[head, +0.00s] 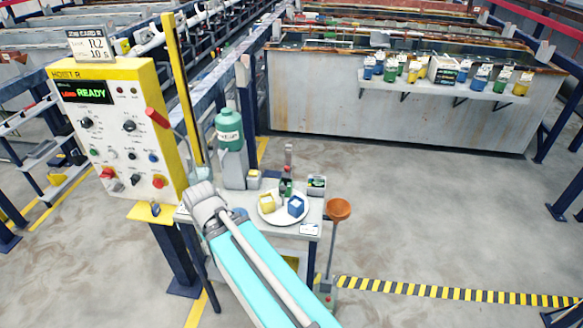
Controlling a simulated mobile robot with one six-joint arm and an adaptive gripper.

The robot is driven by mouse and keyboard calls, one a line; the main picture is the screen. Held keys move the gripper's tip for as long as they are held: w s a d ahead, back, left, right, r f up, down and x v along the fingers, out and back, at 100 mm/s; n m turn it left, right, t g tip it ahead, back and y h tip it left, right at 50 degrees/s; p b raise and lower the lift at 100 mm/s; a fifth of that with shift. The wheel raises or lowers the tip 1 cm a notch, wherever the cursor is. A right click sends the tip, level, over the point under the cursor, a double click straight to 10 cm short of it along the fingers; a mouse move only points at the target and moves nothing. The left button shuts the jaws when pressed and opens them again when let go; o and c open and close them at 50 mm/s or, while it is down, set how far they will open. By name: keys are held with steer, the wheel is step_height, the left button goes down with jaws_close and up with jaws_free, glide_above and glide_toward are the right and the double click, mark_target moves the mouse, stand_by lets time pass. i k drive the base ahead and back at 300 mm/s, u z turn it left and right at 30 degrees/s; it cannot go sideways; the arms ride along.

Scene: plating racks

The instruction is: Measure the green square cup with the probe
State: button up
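On the small table, a white plate (267,216) bears a yellow cube-shaped cup (267,202) and a blue cube-shaped cup (296,206). Behind them stands a small dark green item (286,187) with a grey and reddish upright piece above it; I cannot tell whether this is the probe. Green cups stand among others on the far shelf, one left of centre (391,69) and one to the right (501,79); their exact shapes are too small to tell. My gripper (203,174) is at the table's left side, beside the hoist panel. Its fingers are not clear, and no held thing shows.
A yellow-edged control panel (107,130) reading READY stands left of the table. A green bottle (229,130) stands at the table's back. An orange bowl on a pole (338,210) stands at its right. The far shelf (430,89) is on a tank wall. Open floor lies right.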

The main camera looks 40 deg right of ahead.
mark_target(286, 176)
steer(key=z, duration=0.95)
